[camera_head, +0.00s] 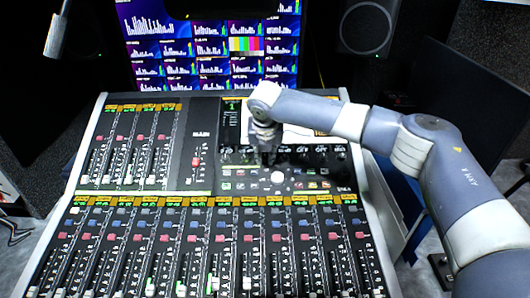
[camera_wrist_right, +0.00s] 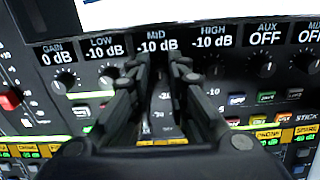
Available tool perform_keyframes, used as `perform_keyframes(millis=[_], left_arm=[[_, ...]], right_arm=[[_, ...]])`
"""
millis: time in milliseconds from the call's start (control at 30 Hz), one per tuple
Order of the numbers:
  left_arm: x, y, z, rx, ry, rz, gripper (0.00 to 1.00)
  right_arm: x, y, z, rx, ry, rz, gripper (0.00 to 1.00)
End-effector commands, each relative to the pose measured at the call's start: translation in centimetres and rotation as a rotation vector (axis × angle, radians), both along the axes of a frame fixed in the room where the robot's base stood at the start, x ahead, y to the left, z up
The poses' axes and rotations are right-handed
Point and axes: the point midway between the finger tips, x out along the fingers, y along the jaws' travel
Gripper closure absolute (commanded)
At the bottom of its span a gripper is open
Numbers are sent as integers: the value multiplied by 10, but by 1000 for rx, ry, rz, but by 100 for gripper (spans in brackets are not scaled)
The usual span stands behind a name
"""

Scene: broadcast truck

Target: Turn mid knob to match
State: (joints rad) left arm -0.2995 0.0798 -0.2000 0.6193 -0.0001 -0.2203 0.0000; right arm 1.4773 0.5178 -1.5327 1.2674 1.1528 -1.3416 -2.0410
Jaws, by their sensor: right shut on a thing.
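My right gripper (camera_head: 265,150) reaches down to the knob row of the mixing console (camera_head: 140,196). In the right wrist view its fingers (camera_wrist_right: 161,66) are shut just below the MID display (camera_wrist_right: 157,46), which reads -10 dB. The mid knob is mostly hidden between the fingertips, so its pointer cannot be read. The LOW display (camera_wrist_right: 103,50) and HIGH display (camera_wrist_right: 211,42) also read -10 dB. The low knob (camera_wrist_right: 108,77) is left of the fingers and the high knob (camera_wrist_right: 215,70) is right of them. My left gripper is not in view.
The GAIN display (camera_wrist_right: 56,58) reads 0 dB and the AUX display (camera_wrist_right: 266,38) reads OFF. Rows of faders and buttons cover the console below. Monitors (camera_head: 165,45) stand behind it, with a speaker (camera_head: 366,27) at the back right. A grey object (camera_head: 57,36) hangs at the upper left.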

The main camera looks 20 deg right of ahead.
Motion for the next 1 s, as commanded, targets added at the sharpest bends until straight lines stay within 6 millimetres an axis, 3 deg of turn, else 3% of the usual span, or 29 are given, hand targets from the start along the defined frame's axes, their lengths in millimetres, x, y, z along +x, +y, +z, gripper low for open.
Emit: perform_keyframes(millis=[600, 1000], left_arm=[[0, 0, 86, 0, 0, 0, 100], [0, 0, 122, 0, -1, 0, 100]], right_arm=[[-2, -1, 6, 174, -46, -428, 100], [-2, -2, 3, 301, -85, -746, 100]])
